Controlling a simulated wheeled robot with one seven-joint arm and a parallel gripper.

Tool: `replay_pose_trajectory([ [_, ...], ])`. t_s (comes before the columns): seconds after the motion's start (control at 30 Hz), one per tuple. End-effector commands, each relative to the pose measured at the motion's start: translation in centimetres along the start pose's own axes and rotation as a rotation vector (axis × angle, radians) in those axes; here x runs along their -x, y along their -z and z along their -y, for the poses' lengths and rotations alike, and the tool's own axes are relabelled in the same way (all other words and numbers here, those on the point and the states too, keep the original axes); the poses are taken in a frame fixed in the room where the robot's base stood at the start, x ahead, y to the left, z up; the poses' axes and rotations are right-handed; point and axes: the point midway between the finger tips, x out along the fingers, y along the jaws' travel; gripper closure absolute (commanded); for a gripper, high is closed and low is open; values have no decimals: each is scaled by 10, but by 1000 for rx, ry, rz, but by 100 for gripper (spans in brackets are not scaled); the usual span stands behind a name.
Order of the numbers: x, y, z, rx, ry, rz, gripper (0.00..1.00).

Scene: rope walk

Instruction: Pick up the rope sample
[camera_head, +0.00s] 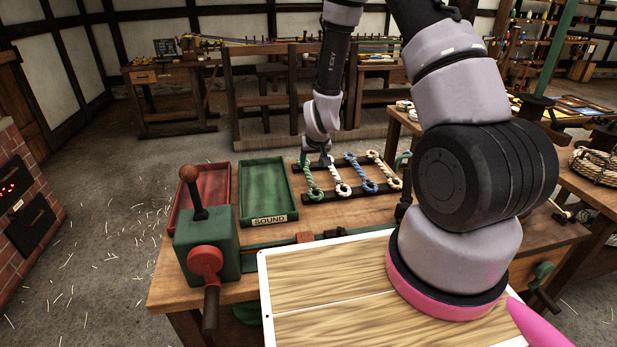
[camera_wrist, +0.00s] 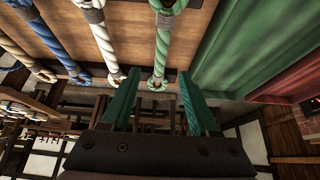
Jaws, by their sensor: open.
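Several short rope samples with looped ends lie side by side on a dark rack on the workbench: a green one (camera_head: 311,178), a white one (camera_head: 339,177), a blue one (camera_head: 361,174) and a cream one (camera_head: 384,171). The task does not say which sample is meant. My gripper (camera_head: 324,160) is over the far ends of the green and white samples. In the wrist view my gripper (camera_wrist: 158,72) is open, with the green rope (camera_wrist: 164,40) in line with the gap between its teal fingers. The fingers hold nothing; whether they touch the rope is unclear.
A green tray (camera_head: 241,194) marked SOUND and a red tray (camera_head: 176,212) lie left of the rack. A green crank device (camera_head: 207,247) stands at the bench's left corner. My arm hides part of the bench at right.

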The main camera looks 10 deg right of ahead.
Motion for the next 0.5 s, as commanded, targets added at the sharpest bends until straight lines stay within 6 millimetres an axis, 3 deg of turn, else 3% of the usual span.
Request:
replay_pose_trajectory([
  [0.27,-24,-1,0,-2,1,2,39],
  [0.5,-59,-3,1,-3,1,2,39],
])
